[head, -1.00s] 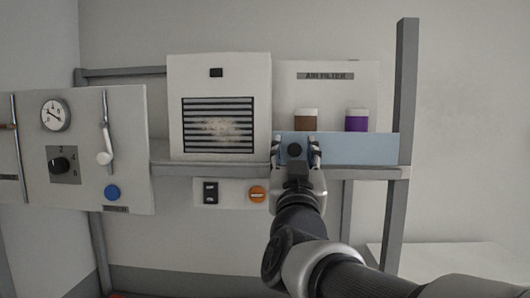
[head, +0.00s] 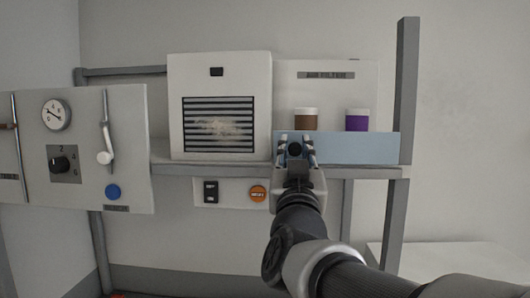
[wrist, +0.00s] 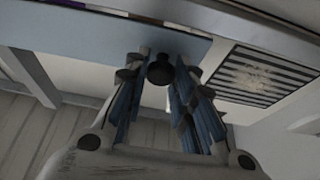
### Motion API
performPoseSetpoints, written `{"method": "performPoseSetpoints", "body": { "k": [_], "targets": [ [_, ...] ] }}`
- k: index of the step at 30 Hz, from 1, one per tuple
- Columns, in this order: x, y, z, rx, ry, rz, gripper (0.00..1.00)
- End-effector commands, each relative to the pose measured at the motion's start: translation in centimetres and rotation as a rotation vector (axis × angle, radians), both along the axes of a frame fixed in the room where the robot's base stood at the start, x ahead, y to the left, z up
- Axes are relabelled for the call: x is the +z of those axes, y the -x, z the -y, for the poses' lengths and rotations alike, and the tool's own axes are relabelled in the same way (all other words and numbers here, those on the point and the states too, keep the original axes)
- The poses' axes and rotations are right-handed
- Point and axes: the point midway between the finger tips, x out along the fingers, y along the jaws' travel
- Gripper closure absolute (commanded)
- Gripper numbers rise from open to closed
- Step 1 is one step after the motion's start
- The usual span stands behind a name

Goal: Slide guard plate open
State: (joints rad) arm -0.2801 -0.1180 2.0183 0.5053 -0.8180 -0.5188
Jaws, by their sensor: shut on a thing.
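The guard plate (head: 356,148) is a light blue panel along the front of the shelf at the right, below the air filter label. It covers the lower part of two jars. A round black knob (head: 295,149) sits near its left end. My gripper (head: 296,152) is at that knob, with its fingers on both sides, shut on it. In the wrist view the plate (wrist: 110,38) runs across the top, and the black knob (wrist: 160,70) shows between the blue-padded fingers.
A brown jar (head: 307,118) and a purple jar (head: 357,120) stand behind the plate. A white vented unit (head: 219,75) with a dusty grille is just left. An orange button (head: 258,194) and a black switch (head: 211,192) are below. A grey post (head: 405,90) stands at the right end.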

Motion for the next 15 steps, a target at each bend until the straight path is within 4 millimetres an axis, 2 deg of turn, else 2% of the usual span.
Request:
{"method": "performPoseSetpoints", "body": {
  "k": [5, 8, 11, 15],
  "targets": [
    [0.0, -0.1, -1.1, 0.004, -0.001, -0.001, 1.00],
    [-0.1, -0.3, -2.7, 0.006, 0.000, -0.002, 1.00],
    [0.0, -0.6, -5.0, 0.009, 0.000, -0.003, 1.00],
    [0.0, -1.1, -9.3, 0.009, 0.000, -0.004, 1.00]
  ]
}}
